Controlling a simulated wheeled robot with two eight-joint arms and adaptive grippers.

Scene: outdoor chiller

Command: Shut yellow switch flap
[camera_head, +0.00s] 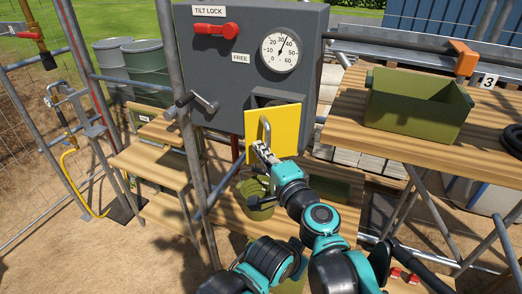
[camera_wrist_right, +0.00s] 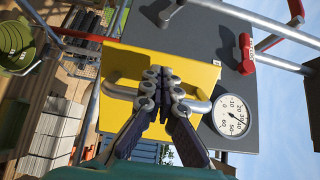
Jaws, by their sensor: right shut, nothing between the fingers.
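The yellow switch flap (camera_head: 286,115) is on the lower part of the grey control box (camera_head: 246,72). It stands tilted out from the box, with a dark recess showing above and behind its top edge. A grey bar handle (camera_head: 264,128) is on its front. My right gripper (camera_head: 262,153) is shut and empty, in front of the flap at the handle's lower end. In the right wrist view, the flap (camera_wrist_right: 190,68) lies behind the closed fingers (camera_wrist_right: 165,80), which overlap the handle (camera_wrist_right: 118,85); contact is unclear. My left gripper is not in view.
The box also carries a red lever (camera_head: 216,31), a round gauge (camera_head: 281,52) and a grey crank handle (camera_head: 200,101). A scaffold pole (camera_head: 176,75) stands left of it. A wooden table with a green crate (camera_head: 415,104) is at the right.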

